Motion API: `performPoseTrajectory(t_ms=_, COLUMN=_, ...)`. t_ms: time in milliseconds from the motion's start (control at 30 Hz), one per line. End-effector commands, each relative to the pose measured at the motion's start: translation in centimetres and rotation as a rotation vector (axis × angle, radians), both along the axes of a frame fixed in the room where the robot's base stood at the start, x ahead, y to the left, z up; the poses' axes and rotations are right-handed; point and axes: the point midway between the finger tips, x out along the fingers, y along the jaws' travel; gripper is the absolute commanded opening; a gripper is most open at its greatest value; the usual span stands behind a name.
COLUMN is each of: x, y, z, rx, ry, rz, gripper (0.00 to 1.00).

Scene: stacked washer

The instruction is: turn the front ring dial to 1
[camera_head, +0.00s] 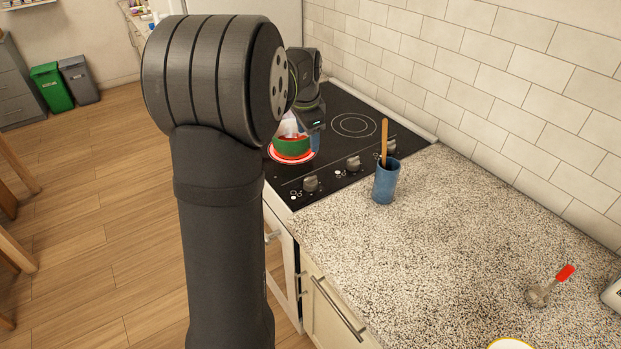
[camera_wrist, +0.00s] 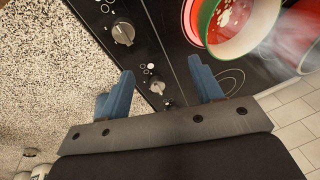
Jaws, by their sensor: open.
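The stove's dials stand in a row along the edge of the black cooktop (camera_head: 352,130) beside the counter. In the head view, the front-most dial (camera_head: 311,183) is grey, and a second dial (camera_head: 354,163) is behind it. In the wrist view, the front-most dial (camera_wrist: 123,33) is at the upper left, beyond the fingertips. The second dial (camera_wrist: 157,86) shows between the spread blue fingers of my gripper (camera_wrist: 161,65), which is open and empty. Which dial the task means cannot be read. In the head view my gripper (camera_head: 316,138) is above the cooktop, partly hidden.
A green pot (camera_head: 292,147) with red contents stands on a glowing red ring; it steams in the wrist view (camera_wrist: 250,40). A blue cup (camera_head: 385,182) with a wooden utensil stands on the speckled counter (camera_head: 440,250) near the dials. A tiled wall (camera_head: 480,70) borders the cooktop.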

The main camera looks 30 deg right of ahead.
Motion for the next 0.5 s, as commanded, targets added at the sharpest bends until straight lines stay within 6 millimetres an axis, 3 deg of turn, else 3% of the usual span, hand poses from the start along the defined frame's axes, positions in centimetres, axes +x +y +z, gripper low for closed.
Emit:
performPoseTrajectory(t_ms=100, x=-1.3, y=0.3, z=2.3, rx=0.089, ry=0.061, rz=-0.119, gripper=0.59)
performPoseTrajectory(t_ms=300, x=-2.8, y=1.0, z=4.5, rx=0.175, ry=0.133, rz=-0.237, gripper=0.59)
performPoseTrajectory(t_ms=500, x=-3.1, y=1.2, z=3.8, rx=0.192, ry=0.150, rz=-0.257, gripper=0.59)
